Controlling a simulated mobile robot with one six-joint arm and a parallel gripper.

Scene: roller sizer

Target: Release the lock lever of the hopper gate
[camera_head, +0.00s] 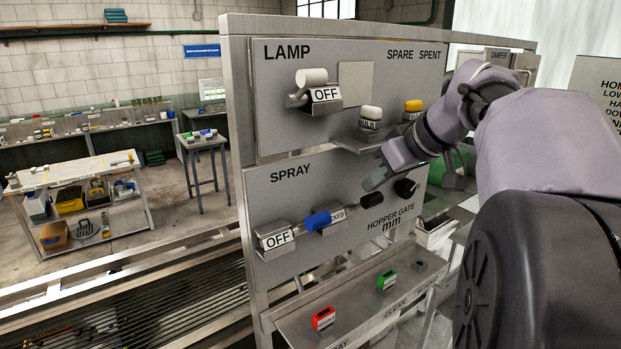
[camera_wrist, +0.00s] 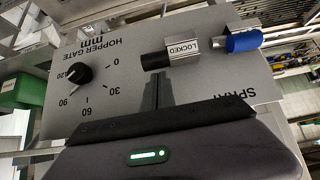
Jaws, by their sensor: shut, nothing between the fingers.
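The lock lever (camera_wrist: 155,61) is a short black grip beside a metal plate marked LOCKED (camera_wrist: 183,50), which shows turned over in the wrist view. In the head view the LOCKED block (camera_head: 338,214) sits on the lower panel, partly behind the blue spray handle. The black hopper gate dial (camera_head: 405,188) is to its right; it also shows in the wrist view (camera_wrist: 78,74), with its scale around it. My gripper (camera_wrist: 157,82) is shut and empty, its tips close to the black grip. I cannot tell whether they touch it.
The blue spray handle (camera_head: 317,221) stands out next to the lock block, by an OFF plate (camera_head: 276,240). A lamp switch (camera_head: 312,88) is above. Below, a shelf (camera_head: 350,306) carries a red block (camera_head: 323,318) and a green block (camera_head: 387,280).

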